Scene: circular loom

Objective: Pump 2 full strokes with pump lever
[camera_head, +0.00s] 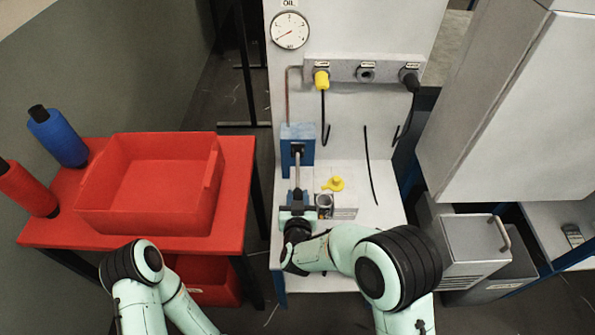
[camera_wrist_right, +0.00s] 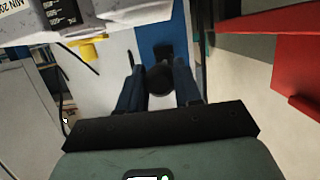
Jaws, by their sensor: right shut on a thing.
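The pump is a blue block (camera_head: 297,133) on the pale machine panel. Its metal pump lever (camera_head: 297,171) reaches down and toward me from it. My right gripper (camera_head: 297,207) is at the lever's near end, mostly hidden by its own wrist. In the right wrist view, the gripper's two dark fingers (camera_wrist_right: 160,88) are shut on the lever's round black knob (camera_wrist_right: 160,78), with the blue block (camera_wrist_right: 155,30) behind. My left arm shows at the lower left, but its gripper is out of view.
A round oil gauge (camera_head: 290,30) with a red needle is above. A yellow coupling (camera_head: 321,79) and black hoses hang on the panel. A yellow cap (camera_head: 333,184) and a small open cylinder (camera_head: 324,206) are just right of my right gripper. A red tray (camera_head: 150,222) is on the left table.

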